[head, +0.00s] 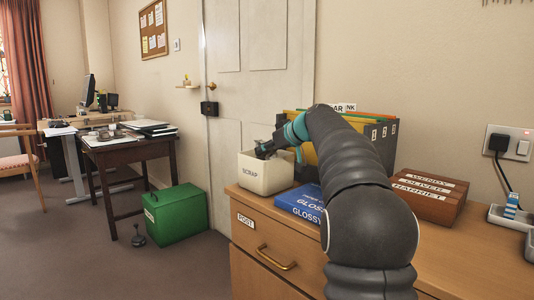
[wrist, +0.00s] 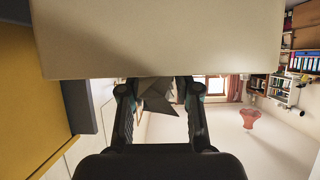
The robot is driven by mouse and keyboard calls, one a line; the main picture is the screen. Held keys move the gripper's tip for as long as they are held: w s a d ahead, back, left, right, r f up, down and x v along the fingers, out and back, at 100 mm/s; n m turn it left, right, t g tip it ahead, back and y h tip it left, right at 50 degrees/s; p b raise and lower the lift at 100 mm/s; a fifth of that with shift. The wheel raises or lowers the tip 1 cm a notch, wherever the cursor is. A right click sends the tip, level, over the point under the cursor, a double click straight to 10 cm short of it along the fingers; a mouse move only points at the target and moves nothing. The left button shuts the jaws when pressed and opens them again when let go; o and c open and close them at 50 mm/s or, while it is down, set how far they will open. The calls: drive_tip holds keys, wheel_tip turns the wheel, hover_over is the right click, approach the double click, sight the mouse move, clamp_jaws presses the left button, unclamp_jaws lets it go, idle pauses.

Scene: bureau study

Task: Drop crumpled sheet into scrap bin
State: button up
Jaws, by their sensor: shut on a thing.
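The scrap bin (head: 264,178) is a cream open box marked SCRAP, standing on the wooden cabinet at its back left. My gripper (head: 264,150) is over the bin's opening, close to its rim. In the wrist view the bin's pale wall (wrist: 160,40) fills the top. My gripper (wrist: 158,92) is shut on a grey crumpled sheet (wrist: 156,98), which shows between the two fingers. The bin's edge cuts off the sheet's far part and the fingertips. I cannot tell how far they reach into the bin.
A dark desk (head: 125,155) is at left.

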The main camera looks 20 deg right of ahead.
drive_tip(key=shift+f+b, duration=0.65)
drive_tip(key=shift+f, duration=0.05)
drive_tip(key=o, duration=0.8)
drive_tip(key=shift+c, duration=0.2)
drive_tip(key=shift+r, duration=0.1)
drive_tip(key=shift+r+p, duration=0.2)
drive_tip(key=shift+p, duration=0.1)
drive_tip(key=v, duration=1.2)
drive_tip(key=shift+r+p, duration=0.3)
drive_tip(key=shift+r, duration=0.1)
